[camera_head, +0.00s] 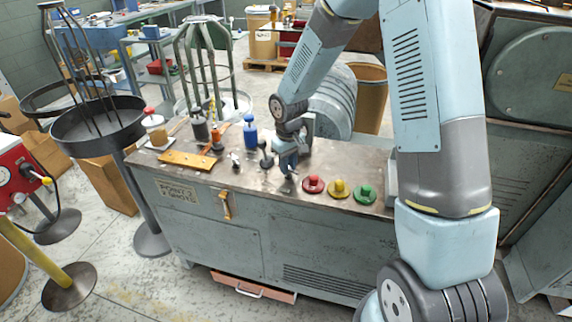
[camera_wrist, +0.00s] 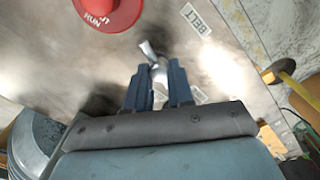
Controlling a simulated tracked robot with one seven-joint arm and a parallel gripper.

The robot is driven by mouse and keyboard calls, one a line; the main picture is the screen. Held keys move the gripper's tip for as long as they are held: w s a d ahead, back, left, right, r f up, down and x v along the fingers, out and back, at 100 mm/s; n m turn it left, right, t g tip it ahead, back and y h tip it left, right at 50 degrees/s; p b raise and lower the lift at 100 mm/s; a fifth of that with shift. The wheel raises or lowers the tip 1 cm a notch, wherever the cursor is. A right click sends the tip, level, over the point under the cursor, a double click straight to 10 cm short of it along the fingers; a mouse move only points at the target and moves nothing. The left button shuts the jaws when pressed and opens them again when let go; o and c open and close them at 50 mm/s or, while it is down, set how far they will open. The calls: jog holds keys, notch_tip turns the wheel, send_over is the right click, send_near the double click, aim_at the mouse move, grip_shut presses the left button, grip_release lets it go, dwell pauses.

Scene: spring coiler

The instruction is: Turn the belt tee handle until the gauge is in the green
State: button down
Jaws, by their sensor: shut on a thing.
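My gripper (camera_head: 287,164) is low over the bench top, left of the red button. In the wrist view its two dark blue fingers (camera_wrist: 159,88) are shut on the belt tee handle (camera_wrist: 155,66), a small silvery metal piece. The handle's bar slants out past the fingertips, and much of it is hidden between them. A white label reading BELT (camera_wrist: 194,18) lies on the plate beside it. In the head view the handle is mostly hidden by the gripper. A white dial (camera_head: 4,175) shows on a red box at the left edge; I cannot tell its reading or whether it is the task's gauge.
Red (camera_head: 313,185), yellow (camera_head: 338,188) and green (camera_head: 363,192) buttons sit right of my gripper. A dark knobbed lever (camera_head: 266,155) stands close on its left. Farther left are bottles and an orange-yellow plate (camera_head: 187,160). The bench's front strip is mostly clear.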

jog(key=n, duration=0.5)
jog(key=shift+w, duration=0.2)
jog(key=shift+d+n, duration=0.15)
jog(key=shift+n, duration=0.25)
jog(key=c, duration=1.3)
grip_release()
jog(key=o, duration=0.3)
jog(key=shift+s, duration=0.1)
notch_tip(320, 180, up, 14)
jog(key=shift+f, duration=0.15)
